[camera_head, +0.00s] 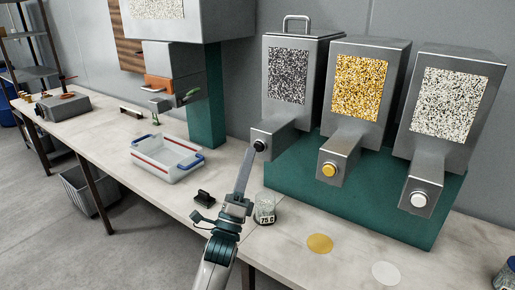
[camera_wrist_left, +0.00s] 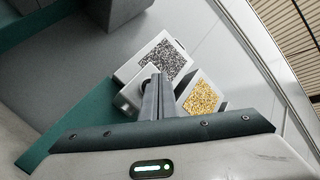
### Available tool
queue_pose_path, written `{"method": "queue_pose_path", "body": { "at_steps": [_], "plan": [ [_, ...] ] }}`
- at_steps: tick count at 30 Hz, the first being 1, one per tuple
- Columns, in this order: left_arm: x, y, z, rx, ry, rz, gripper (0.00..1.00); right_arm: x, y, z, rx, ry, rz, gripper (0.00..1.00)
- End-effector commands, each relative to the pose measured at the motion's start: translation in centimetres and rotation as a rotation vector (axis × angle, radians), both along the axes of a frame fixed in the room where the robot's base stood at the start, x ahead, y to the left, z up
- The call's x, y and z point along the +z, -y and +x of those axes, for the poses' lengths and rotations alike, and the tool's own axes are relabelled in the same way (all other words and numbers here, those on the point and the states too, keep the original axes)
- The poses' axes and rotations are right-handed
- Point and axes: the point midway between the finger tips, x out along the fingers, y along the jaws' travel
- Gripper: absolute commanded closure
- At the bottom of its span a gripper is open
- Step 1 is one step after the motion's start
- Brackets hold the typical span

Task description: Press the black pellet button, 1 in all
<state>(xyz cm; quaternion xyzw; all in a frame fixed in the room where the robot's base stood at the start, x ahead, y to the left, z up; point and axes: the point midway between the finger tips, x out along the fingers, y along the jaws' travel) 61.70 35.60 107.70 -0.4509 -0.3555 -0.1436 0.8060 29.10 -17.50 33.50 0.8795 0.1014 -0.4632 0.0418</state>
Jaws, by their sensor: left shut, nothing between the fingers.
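The black pellet button (camera_head: 259,145) sits on the front of the spout under the left dispenser, whose window shows black and white pellets (camera_head: 288,76). My left gripper (camera_head: 249,152) is shut and empty, with its long fingers pointing up at the spout. Its fingertips are right beside the black button; I cannot tell whether they touch it. In the left wrist view, the shut fingers (camera_wrist_left: 158,80) overlap the spout below the black pellet window (camera_wrist_left: 165,62) and hide part of it. My right gripper is not in view.
A yellow button (camera_head: 329,169) and a white button (camera_head: 418,199) are on the neighbouring dispensers. A cup labelled 75 G (camera_head: 265,212) stands near my left wrist. A clear bin (camera_head: 150,170), a small black object (camera_head: 203,198), and yellow (camera_head: 320,243) and white (camera_head: 386,273) discs are on the table.

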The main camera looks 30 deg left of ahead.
Motion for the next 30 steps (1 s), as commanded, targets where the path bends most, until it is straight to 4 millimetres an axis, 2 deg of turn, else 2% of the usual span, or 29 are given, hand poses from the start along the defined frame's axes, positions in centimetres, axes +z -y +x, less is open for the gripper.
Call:
{"method": "queue_pose_path", "body": {
  "at_steps": [30],
  "plan": [
    [0.03, 0.07, 0.84, 0.0, 0.0, 0.0, 1.0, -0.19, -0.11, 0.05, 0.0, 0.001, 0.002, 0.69]
  ]
}}
